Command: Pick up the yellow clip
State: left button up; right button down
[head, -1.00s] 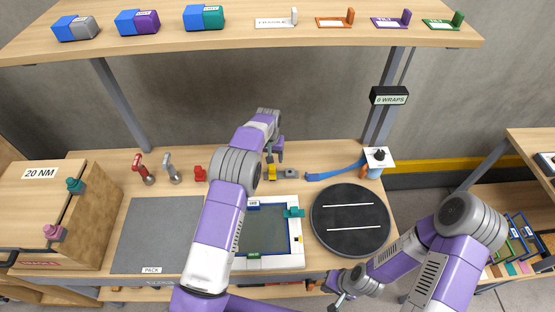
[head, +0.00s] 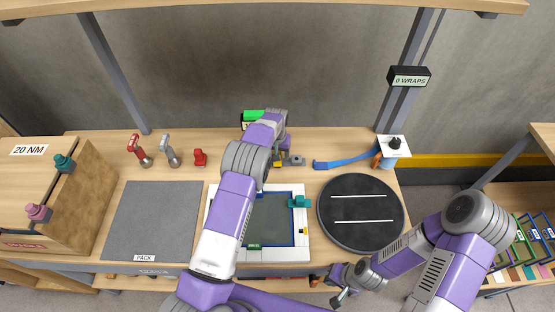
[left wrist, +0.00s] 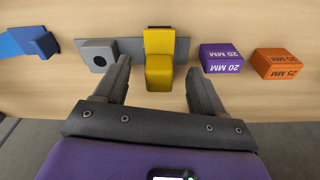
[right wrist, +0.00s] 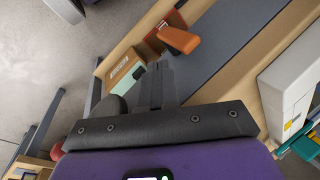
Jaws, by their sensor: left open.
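The yellow clip (left wrist: 159,62) stands near a grey strip in the left wrist view. In the head view only a small part of the clip (head: 278,164) shows beside my left arm. My left gripper (left wrist: 160,88) is open, with one finger on each side of the clip in the picture; I cannot tell if either finger touches it. In the head view my left gripper (head: 283,147) is over the back of the bench, partly hidden by its own wrist. My right gripper (right wrist: 158,82) is shut and empty, low by the bench's front edge.
A grey block with a hole (left wrist: 99,57) and a purple 20 MM block (left wrist: 220,58) flank the clip. A black turntable (head: 361,238) and the grey pack mat (head: 150,220) are clear.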

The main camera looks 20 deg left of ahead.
pick_arm(q)
jog(key=shift+f, duration=0.5)
jog(key=shift+r, duration=0.15)
jog(key=c, duration=1.2)
